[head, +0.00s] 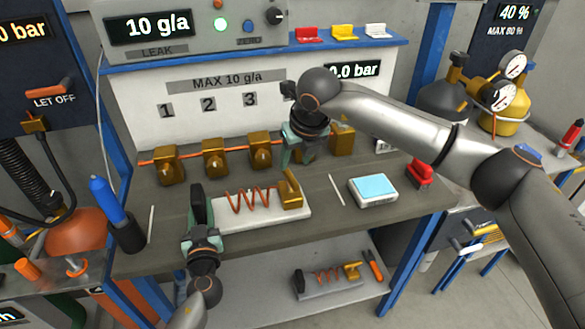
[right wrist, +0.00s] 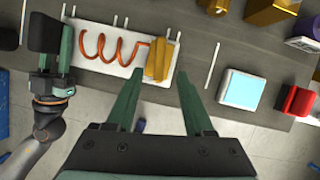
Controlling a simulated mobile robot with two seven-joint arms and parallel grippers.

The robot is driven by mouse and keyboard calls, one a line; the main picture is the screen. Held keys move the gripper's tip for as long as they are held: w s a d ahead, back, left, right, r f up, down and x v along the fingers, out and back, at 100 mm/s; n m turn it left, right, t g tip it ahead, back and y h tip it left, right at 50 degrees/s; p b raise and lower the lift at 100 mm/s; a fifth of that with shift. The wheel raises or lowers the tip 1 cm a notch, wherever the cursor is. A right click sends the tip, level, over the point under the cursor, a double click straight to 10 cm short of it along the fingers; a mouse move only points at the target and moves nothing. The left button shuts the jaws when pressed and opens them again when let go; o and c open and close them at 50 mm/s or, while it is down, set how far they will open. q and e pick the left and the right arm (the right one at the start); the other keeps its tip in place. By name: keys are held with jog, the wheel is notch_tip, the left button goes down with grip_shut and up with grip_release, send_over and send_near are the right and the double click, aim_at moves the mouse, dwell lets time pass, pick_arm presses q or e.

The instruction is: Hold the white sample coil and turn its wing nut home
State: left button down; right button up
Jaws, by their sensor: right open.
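The white sample coil, a copper coil on a white base (head: 262,218), lies on the grey bench, and it also shows in the right wrist view (right wrist: 88,66). Its brass fitting with an upright wing nut (head: 291,188) is at the right end, and this also shows in the right wrist view (right wrist: 159,60). A black block (head: 197,203) stands at the left end. My left gripper (head: 203,236) is at that block, one finger beside it; whether it grips is unclear. My right gripper (head: 298,152) is open and empty, behind the fitting in the head view.
Several brass fittings (head: 213,158) on a copper line stand behind the coil. A white box with a light-blue top (head: 374,189) and a red block (head: 420,173) are to the right. A blue tool in a black cup (head: 125,232) stands left. Another coil (head: 328,281) lies on the lower shelf.

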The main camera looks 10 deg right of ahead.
jog(key=v, duration=0.5)
jog(key=shift+s+r, duration=0.1)
jog(key=shift+r, duration=0.1)
pick_arm(q)
jog(key=shift+c, duration=2.4)
grip_release()
